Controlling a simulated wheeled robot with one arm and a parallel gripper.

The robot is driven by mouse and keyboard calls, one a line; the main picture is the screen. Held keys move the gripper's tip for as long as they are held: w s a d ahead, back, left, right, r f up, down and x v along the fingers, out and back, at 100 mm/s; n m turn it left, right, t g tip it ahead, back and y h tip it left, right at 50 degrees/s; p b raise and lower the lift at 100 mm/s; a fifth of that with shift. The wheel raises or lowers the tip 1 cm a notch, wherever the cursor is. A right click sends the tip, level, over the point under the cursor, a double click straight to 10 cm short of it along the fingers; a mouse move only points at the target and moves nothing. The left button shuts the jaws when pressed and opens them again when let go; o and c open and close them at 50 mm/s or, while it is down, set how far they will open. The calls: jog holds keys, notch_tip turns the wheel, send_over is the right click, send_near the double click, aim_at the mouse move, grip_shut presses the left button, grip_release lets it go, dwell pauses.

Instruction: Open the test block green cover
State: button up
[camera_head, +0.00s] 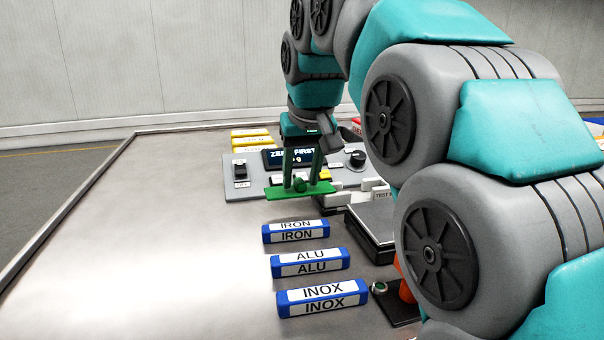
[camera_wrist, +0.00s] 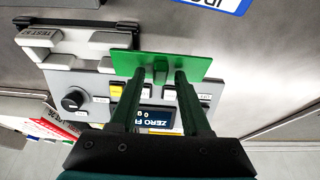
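The green cover (camera_head: 285,193) is a flat plate with a small knob (camera_head: 299,185). It lies left of the white test block (camera_head: 368,196), in front of the grey control panel. In the wrist view the cover (camera_wrist: 205,67) overlaps one end of the white test block (camera_wrist: 88,50). My gripper (camera_head: 302,182) points down at the cover, its two green fingers on either side of the knob. In the wrist view my gripper (camera_wrist: 158,68) shows gaps between the fingers and the knob, so it is open. I cannot tell whether the fingertips touch the plate.
The control panel (camera_head: 241,188) has a display, buttons and a black knob. Blue-and-white IRON (camera_head: 296,231), ALU (camera_head: 310,263) and INOX (camera_head: 322,298) blocks lie nearer. A grey plate (camera_head: 375,222) sits at right, partly behind my arm. The table's left side is clear.

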jog(key=shift+r, duration=0.1)
jog(key=v, duration=0.7)
jog(key=shift+s+r, duration=0.15)
jog(key=shift+r, duration=0.1)
jog(key=shift+s, duration=0.1)
dwell(0.4)
